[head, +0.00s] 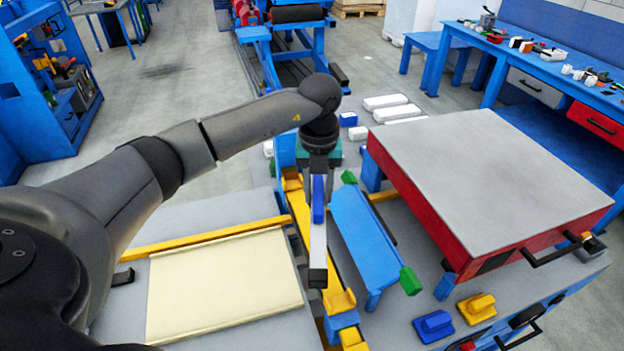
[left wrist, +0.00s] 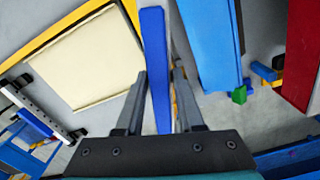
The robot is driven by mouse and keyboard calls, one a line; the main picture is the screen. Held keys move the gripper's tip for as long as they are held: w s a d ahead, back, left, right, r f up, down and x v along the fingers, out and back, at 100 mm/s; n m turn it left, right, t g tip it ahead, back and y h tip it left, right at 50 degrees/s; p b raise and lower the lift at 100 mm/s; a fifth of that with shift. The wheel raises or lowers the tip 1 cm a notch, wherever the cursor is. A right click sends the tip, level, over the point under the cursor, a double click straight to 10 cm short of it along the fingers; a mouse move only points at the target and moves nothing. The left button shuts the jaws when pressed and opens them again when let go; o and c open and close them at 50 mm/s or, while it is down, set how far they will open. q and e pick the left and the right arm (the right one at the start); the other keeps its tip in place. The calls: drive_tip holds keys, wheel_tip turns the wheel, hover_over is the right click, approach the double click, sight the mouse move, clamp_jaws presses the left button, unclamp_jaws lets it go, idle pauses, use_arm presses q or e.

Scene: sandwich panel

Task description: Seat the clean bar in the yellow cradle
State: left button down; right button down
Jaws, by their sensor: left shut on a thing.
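My left gripper (head: 318,168) is shut on the clean bar, a long pale bar (head: 318,240) with a blue strip (head: 318,195) along its top. In the left wrist view, the blue strip (left wrist: 155,70) runs between the fingers of my left gripper (left wrist: 158,90). The yellow cradle (head: 340,301) is a long, narrow yellow piece along a blue rail. The bar lies over it in the head view, roughly lengthwise, and hides part of it. I cannot tell whether the bar touches the cradle. My right gripper is not in view.
A cream panel (head: 225,285) lies left of the cradle beside a yellow strip. A blue trough with green ends (head: 365,230) stands close on the right. Further right is a red box with a grey top (head: 480,170). Blue (head: 434,326) and yellow (head: 477,308) blocks lie at front right.

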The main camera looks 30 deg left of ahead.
use_arm(q)
drive_tip(key=n, duration=0.1)
drive_tip(key=a+n, duration=0.1)
drive_tip(key=n, duration=0.1)
drive_tip(key=shift+a+f+n+p, duration=0.15)
drive_tip(key=shift+a+n+p, duration=0.1)
drive_tip(key=shift+n+p, duration=0.1)
wheel_tip(320, 180, down, 9)
drive_tip(key=b, duration=0.7)
drive_tip(key=shift+f, duration=0.35)
idle(1.1)
drive_tip(key=shift+c, duration=2.2)
unclamp_jaws()
